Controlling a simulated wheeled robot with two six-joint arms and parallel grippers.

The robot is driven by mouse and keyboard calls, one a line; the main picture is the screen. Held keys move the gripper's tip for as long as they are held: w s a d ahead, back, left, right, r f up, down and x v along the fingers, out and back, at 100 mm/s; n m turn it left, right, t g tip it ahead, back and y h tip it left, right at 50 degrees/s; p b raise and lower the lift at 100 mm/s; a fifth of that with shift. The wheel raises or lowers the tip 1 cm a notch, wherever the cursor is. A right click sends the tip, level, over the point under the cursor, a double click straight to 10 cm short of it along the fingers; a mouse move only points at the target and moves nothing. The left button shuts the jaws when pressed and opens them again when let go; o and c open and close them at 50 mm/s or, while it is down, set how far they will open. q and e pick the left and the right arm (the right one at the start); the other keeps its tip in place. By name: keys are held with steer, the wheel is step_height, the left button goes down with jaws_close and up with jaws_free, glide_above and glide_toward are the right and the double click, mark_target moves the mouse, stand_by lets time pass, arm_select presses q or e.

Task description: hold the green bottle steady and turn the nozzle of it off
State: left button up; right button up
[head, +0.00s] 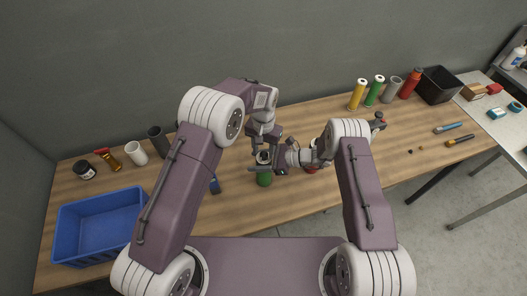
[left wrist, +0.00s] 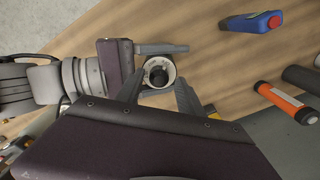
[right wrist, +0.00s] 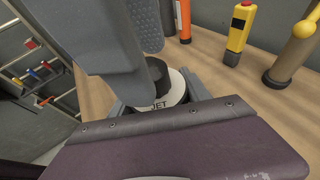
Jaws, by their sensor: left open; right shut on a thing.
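The green bottle (head: 264,179) stands on the wooden bench, its upper part mostly hidden by my grippers. Its white nozzle with a dark centre (left wrist: 158,72) shows from above in the left wrist view; the right wrist view shows "JET" on the white part (right wrist: 170,98). My right gripper (head: 276,167) comes in from the side, shut on the bottle near its top; exact contact is partly hidden. My left gripper (left wrist: 158,93) is above, open, with its fingers on either side of the nozzle; I cannot tell whether they touch it.
A blue crate (head: 62,222) stands at the left, with a black bin (head: 457,84) at the back right. Yellow (head: 356,96) and green (head: 374,93) cylinders stand near the back edge. A blue-handled tool (left wrist: 250,22) lies close by. My two arms are close together.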

mark_target(263, 154)
arm_select(q)
step_height(263, 154, up, 7)
steer(key=shift+f, duration=0.1)
stand_by(0.3)
arm_select(e)
steer(key=o, duration=1.7)
steer(key=shift+o, duration=0.2)
